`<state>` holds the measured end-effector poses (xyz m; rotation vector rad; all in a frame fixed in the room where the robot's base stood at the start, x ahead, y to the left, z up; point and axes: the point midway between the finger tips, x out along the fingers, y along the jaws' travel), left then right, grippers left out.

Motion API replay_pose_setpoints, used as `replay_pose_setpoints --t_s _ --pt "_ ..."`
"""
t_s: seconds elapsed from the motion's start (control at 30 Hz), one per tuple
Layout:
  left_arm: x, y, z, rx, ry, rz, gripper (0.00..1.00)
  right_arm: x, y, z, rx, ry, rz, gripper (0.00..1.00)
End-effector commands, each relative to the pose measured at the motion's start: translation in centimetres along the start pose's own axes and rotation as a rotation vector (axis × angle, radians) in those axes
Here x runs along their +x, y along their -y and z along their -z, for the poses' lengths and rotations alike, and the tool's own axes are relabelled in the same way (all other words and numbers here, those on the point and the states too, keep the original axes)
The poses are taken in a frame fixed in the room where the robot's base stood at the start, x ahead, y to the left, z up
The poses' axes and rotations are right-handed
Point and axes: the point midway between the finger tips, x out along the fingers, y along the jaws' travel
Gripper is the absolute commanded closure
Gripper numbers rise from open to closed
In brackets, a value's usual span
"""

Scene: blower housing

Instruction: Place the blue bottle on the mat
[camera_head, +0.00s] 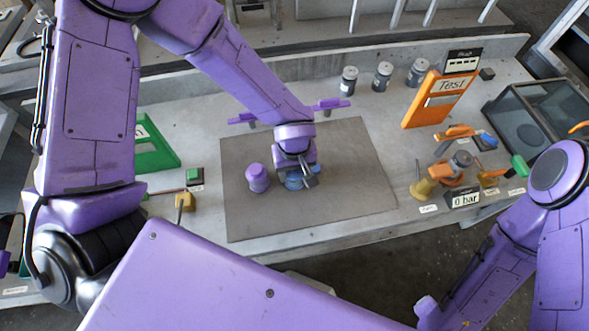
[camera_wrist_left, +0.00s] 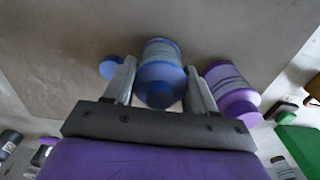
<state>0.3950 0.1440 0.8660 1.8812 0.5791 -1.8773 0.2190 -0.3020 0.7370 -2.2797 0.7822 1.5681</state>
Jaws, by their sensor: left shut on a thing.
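The blue bottle (camera_head: 293,184) is over the brown-grey mat (camera_head: 350,150), mostly hidden by my left gripper in the head view. My left gripper (camera_head: 308,181) is shut on it, and the bottle (camera_wrist_left: 160,72) shows between the two fingers in the left wrist view. I cannot tell whether its base touches the mat. A small round blue part (camera_wrist_left: 111,67) shows just outside one finger. The mat surface (camera_wrist_left: 215,30) fills the upper part of the wrist view. My right gripper is not in view; only part of that arm shows.
A purple bottle (camera_head: 257,178) stands on the mat close beside my left gripper; it also shows in the wrist view (camera_wrist_left: 232,90). An orange Test panel (camera_head: 436,99), several dark jars (camera_head: 382,77) and a green holder (camera_head: 154,148) surround the mat. The mat's right part is clear.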

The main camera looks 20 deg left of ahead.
Motion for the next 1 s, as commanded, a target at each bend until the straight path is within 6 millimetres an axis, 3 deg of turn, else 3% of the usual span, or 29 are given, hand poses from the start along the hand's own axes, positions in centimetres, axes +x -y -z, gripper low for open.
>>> replay_pose_setpoints --t_s 0.1,0.13,0.2,0.47,0.57,1.0 --pt "0.4 0.0 0.0 0.000 0.001 0.000 0.85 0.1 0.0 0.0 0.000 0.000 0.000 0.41" --pt "0.4 0.0 0.0 0.000 0.001 0.000 0.34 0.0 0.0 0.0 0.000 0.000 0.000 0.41" --pt "0.3 0.0 0.0 0.000 0.000 0.000 0.19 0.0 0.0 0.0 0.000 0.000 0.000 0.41" --pt "0.2 0.0 0.0 0.000 0.000 0.000 0.19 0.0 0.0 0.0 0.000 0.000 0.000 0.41" --pt "-0.7 -0.1 0.0 -0.002 -0.001 -0.003 0.19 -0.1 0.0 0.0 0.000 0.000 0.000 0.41" --pt "-10.7 -0.1 0.0 -0.002 -0.001 -0.004 0.19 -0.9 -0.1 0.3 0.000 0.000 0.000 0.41"
